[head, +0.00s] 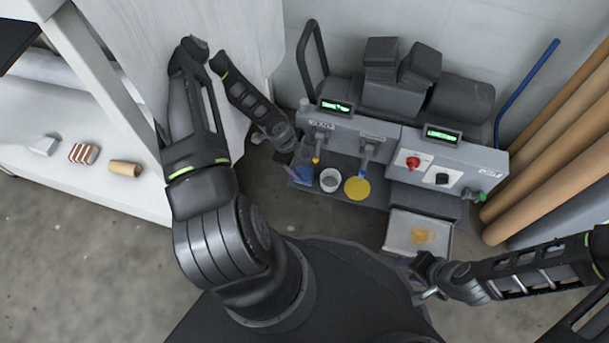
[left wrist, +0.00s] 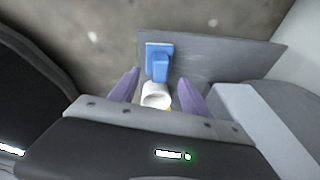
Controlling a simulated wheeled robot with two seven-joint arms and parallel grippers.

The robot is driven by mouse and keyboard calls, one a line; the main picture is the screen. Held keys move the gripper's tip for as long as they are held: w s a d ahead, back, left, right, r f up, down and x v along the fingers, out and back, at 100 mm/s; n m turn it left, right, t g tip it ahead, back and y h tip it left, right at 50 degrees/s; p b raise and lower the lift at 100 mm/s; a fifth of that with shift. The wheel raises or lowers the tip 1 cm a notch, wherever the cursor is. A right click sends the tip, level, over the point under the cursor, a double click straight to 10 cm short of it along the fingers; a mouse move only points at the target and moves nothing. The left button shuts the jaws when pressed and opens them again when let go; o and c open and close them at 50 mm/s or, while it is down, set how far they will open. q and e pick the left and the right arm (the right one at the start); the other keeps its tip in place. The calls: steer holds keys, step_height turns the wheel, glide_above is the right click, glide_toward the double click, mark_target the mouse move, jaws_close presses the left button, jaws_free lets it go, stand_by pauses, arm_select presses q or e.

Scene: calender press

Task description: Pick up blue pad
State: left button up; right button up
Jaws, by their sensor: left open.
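The blue pad (head: 303,167) stands at the left end of the grey machine's lower shelf, partly hidden by my left gripper (head: 287,143) in the head view. In the left wrist view the blue pad (left wrist: 159,60) has a flat block and a narrower blue part towards me. My left gripper (left wrist: 157,78) is open there, with its two purple fingers apart and the pad beyond them. Nothing shows held between them. My right gripper (head: 428,280) is low at the right, by the metal tray; its fingers are too small to read.
A white cup (head: 330,180) and a yellow disc (head: 357,188) are right of the pad on the shelf. The grey machine (head: 400,150) rises behind. A metal tray (head: 400,241) holds a yellowish piece. A white shelf unit (head: 60,180) stands left; brown rolls (head: 550,140) lean right.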

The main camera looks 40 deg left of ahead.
mark_target(304, 170)
arm_select(q)
steer(key=b+x, duration=0.1)
steer(key=x, duration=0.2)
steer(key=shift+f, duration=0.25)
steer(key=shift+r, duration=0.1)
steer(key=shift+c, duration=0.5)
jaws_close()
